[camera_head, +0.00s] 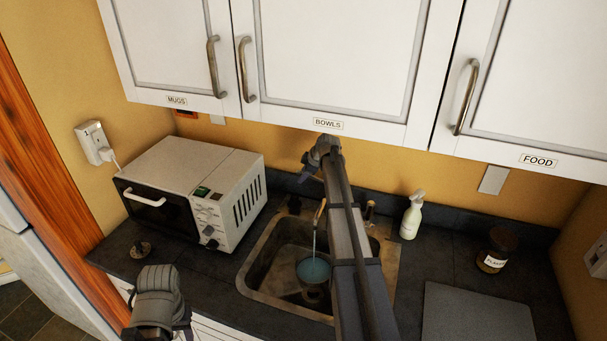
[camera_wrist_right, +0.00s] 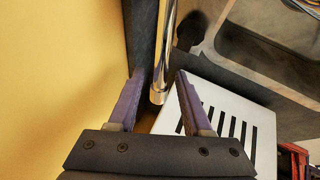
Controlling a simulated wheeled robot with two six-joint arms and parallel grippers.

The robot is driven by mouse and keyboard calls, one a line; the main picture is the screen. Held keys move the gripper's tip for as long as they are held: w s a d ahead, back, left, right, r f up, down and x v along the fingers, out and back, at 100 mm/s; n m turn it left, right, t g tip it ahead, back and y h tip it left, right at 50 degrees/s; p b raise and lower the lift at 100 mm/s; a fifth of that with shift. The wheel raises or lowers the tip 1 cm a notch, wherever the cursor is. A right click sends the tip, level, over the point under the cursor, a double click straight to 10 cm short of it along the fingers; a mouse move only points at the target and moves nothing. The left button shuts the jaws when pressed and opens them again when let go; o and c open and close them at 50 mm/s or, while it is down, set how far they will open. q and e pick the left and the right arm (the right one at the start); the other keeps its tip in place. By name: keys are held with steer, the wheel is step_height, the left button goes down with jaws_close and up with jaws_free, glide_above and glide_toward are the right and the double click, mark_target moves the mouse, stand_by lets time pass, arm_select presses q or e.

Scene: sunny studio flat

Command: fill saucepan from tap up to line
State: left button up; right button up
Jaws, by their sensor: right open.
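The saucepan (camera_head: 313,271) sits in the sink basin (camera_head: 266,285), partly behind my right arm, with blue water in it. A thin stream falls into it from the tap (camera_head: 320,212). The fill line cannot be made out. My right gripper (camera_head: 309,172) is above the back of the sink, near the wall. In the right wrist view, my right gripper (camera_wrist_right: 160,78) is open, with a shiny metal tube (camera_wrist_right: 167,50) of the tap showing between its fingers; contact cannot be told. My left arm shows at the lower left, but its fingers do not show.
A white microwave (camera_head: 190,190) stands left of the sink; its vented side also shows in the right wrist view (camera_wrist_right: 207,95). A spray bottle (camera_head: 411,216), a labelled jar (camera_head: 496,252) and a grey board (camera_head: 478,314) are on the right. Cupboards (camera_head: 330,60) hang above.

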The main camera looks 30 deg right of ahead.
steer(key=p+v, duration=0.5)
steer(key=v, duration=0.2)
steer(key=shift+r+p, duration=0.15)
steer(key=shift+p, duration=0.15)
stand_by(0.5)
steer(key=shift+d+g+h, duration=0.1)
steer(key=shift+g+h, duration=0.2)
steer(key=shift+h, duration=0.1)
steer(key=shift+f, duration=0.3)
